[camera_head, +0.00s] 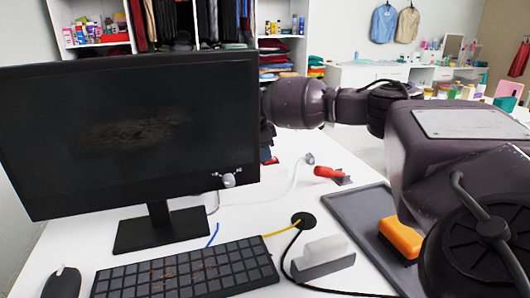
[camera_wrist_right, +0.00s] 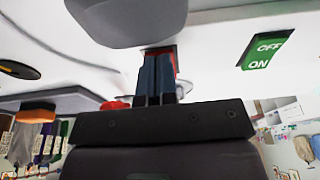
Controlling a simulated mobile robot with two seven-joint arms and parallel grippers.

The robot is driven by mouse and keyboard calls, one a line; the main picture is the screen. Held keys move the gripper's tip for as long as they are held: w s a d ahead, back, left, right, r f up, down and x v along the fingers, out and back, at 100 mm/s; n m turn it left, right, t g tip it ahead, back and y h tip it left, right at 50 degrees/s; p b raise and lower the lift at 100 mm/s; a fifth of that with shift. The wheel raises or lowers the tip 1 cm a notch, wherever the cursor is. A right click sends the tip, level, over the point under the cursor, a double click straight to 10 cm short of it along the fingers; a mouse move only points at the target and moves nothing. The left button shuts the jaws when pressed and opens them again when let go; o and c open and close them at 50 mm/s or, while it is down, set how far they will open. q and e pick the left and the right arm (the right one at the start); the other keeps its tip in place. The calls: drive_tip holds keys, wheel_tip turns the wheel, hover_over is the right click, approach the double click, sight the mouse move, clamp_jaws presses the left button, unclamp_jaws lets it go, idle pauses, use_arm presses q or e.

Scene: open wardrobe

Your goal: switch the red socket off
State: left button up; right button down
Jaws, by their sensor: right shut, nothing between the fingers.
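In the wrist view my right gripper (camera_wrist_right: 158,60) is shut and empty, its two blue-grey fingers together. A red-edged piece, likely the red socket (camera_wrist_right: 177,66), shows just behind the fingertips; the fingers cover most of it, so its switch position and any contact cannot be told. In the head view my right arm reaches left behind the monitor (camera_head: 130,135), which hides the fingers. A small red patch (camera_head: 270,161) shows at the monitor's right edge. My left gripper is not in view.
A keyboard (camera_head: 185,272) and a mouse (camera_head: 62,283) lie in front of the monitor. A red-handled item (camera_head: 327,172), a grey tray (camera_head: 345,215) with an orange-topped block (camera_head: 400,238), and a grey-white block (camera_head: 325,256) lie to the right. Cables cross the desk.

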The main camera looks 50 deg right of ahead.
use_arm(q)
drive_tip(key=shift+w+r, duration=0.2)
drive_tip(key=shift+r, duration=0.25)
use_arm(e)
drive_tip(key=shift+s+d+r, duration=0.3)
drive_tip(key=shift+s+d, duration=0.05)
drive_tip(key=shift+d, duration=0.3)
